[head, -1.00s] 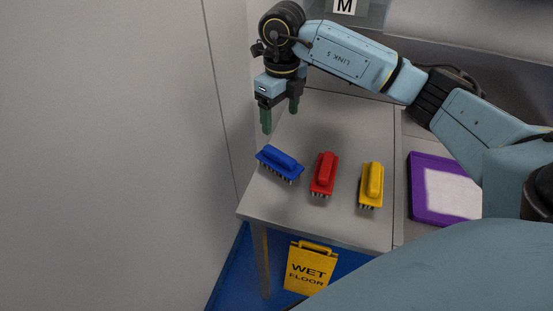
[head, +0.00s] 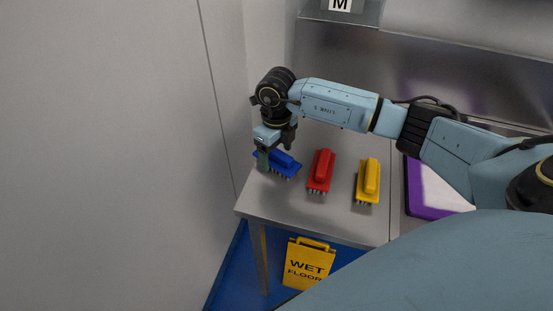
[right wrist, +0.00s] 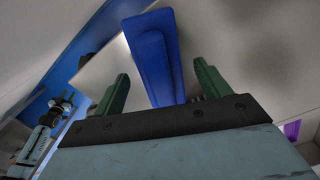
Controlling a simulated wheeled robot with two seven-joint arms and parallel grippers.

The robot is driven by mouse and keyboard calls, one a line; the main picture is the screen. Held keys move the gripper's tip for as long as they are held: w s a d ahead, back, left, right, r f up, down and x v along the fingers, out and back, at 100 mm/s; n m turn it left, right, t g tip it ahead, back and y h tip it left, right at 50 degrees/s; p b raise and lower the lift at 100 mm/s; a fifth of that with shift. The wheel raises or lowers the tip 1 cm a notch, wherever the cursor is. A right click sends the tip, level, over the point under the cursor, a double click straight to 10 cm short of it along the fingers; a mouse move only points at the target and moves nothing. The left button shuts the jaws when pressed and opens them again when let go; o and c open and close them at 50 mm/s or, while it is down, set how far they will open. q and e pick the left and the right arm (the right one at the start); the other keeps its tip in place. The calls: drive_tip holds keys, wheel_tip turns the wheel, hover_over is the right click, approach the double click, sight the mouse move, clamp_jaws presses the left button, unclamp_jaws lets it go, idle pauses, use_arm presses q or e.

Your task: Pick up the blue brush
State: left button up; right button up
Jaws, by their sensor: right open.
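The blue brush (head: 285,164) lies bristles down near the left end of the grey table, partly hidden by my right gripper (head: 274,157). The right gripper points down at it with its jaws open. In the right wrist view the blue brush (right wrist: 156,62) runs between the two green fingers of the right gripper (right wrist: 160,88), with a gap on each side. I cannot tell whether the fingers are level with its handle. My left gripper is not in view.
A red brush (head: 321,171) and a yellow brush (head: 368,181) stand to the right on the table (head: 310,219). A purple tray (head: 415,190) with a white inside lies farther right. A wall (head: 222,110) is close on the left. A yellow wet floor sign (head: 308,264) stands below.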

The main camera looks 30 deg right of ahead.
sight(276, 151)
drive_tip(key=shift+f, duration=0.1)
drive_tip(key=c, duration=1.2)
wheel_tip(276, 151, up, 10)
drive_tip(key=shift+r, duration=0.1)
drive_tip(key=o, duration=0.6)
drive_tip(key=c, duration=0.4)
drive_tip(key=shift+o, duration=0.2)
